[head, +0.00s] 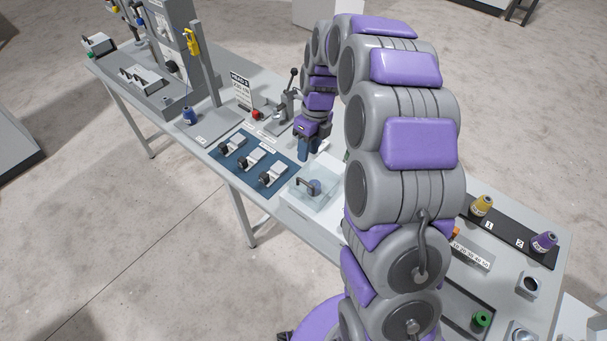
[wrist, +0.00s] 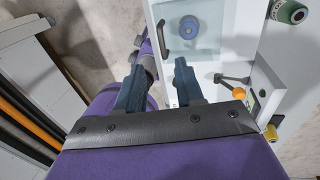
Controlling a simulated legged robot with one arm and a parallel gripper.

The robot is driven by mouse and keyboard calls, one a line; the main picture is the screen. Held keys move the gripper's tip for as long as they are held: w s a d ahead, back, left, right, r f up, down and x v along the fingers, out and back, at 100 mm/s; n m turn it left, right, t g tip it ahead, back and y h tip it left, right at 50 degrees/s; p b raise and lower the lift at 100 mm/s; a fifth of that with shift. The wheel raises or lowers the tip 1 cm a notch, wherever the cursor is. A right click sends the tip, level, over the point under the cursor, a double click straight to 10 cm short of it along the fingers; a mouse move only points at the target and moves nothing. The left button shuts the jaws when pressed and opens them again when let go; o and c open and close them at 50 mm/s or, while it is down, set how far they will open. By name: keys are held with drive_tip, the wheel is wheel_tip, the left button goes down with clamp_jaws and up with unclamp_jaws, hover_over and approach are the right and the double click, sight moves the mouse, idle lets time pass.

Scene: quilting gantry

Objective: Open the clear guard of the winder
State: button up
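The winder's clear guard (head: 327,196) is a see-through box cover on a white base, with a dark handle (head: 305,184) on it. It looks closed, with a blue part visible inside. In the wrist view the clear guard (wrist: 208,42) shows as a pale panel at the top, with its dark handle (wrist: 188,27). My gripper (head: 304,156) points down just behind the guard, apart from the handle. In the wrist view my gripper (wrist: 160,68) has its two blue-grey fingers spread, with nothing between them. My arm hides the winder's right side.
A blue mat (head: 226,172) with several clamp-like parts lies left of the winder. A lever (head: 290,84) and a red knob (head: 257,114) stand behind. An orange knob (wrist: 239,93) shows beside the guard.

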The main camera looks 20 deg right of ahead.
hover_over(305, 187)
drive_tip(key=f, duration=0.9)
drive_tip(key=shift+d, duration=0.2)
drive_tip(key=shift+a+f, duration=0.25)
drive_tip(key=shift+f, duration=0.25)
drive_tip(key=shift+c, duration=0.3)
clamp_jaws()
